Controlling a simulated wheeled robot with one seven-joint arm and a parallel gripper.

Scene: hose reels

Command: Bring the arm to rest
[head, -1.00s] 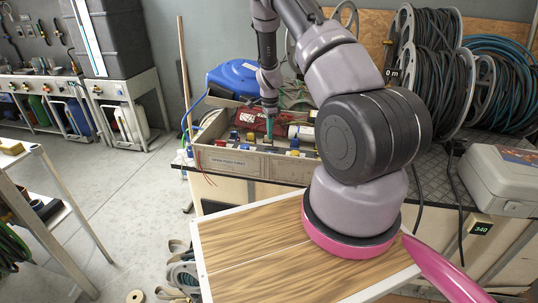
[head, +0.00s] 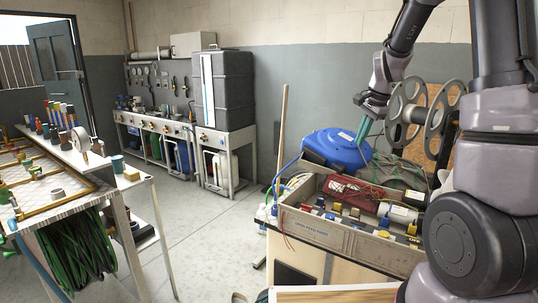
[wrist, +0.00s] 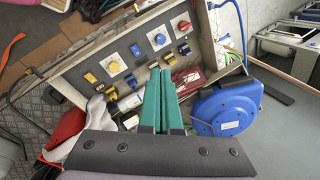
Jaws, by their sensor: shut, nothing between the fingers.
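My gripper (head: 363,129) has teal fingers and hangs above the back of the open tray, beside the blue hose reel, in the head view. In the wrist view my gripper (wrist: 162,78) has its two fingers together, pointing over the tray, with nothing held. My arm rises at the right of the head view and covers part of the bench.
An open tray (head: 320,232) of fittings stands on the bench, with a blue hose reel (head: 338,150) behind it. A grey empty reel (head: 408,112) stands at the right. A left table (head: 62,222) holds bottles and a pipe frame. The floor between is clear.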

